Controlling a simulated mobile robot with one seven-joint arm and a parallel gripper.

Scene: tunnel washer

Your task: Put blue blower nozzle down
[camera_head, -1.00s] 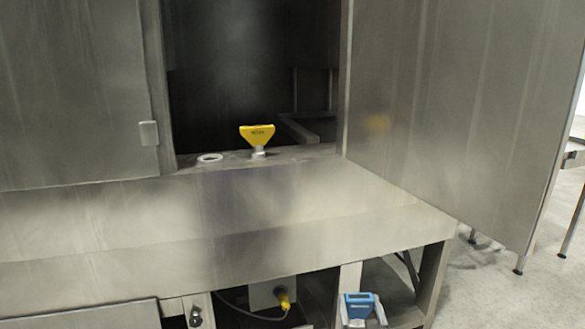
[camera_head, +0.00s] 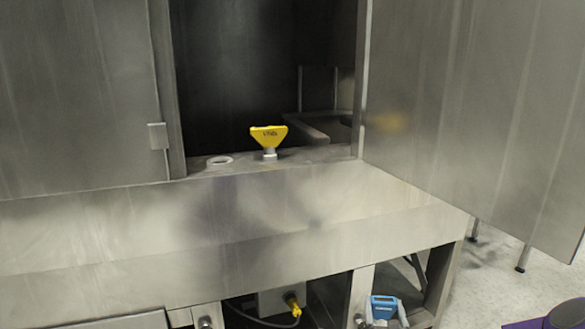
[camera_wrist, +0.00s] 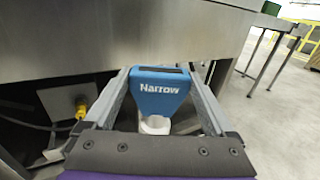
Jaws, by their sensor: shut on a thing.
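The blue blower nozzle (camera_wrist: 160,90), marked "Narrow" and with a white lower end, is held upright between the fingers of my gripper (camera_wrist: 160,76) in the wrist view. In the head view the blue nozzle (camera_head: 384,307) shows low, right of centre, in front of the washer's lower frame. My gripper is shut on it. A yellow nozzle (camera_head: 268,137) stands upright on the ledge of the washer opening. A white ring (camera_head: 219,161) lies on the ledge to its left, with nothing standing in it.
The steel door (camera_head: 455,110) stands open to the right of the opening. A steel front panel (camera_head: 230,220) lies below the ledge (camera_head: 320,153). A yellow plug with a cable (camera_head: 293,305) is under the washer. Free floor (camera_head: 500,280) shows at the right.

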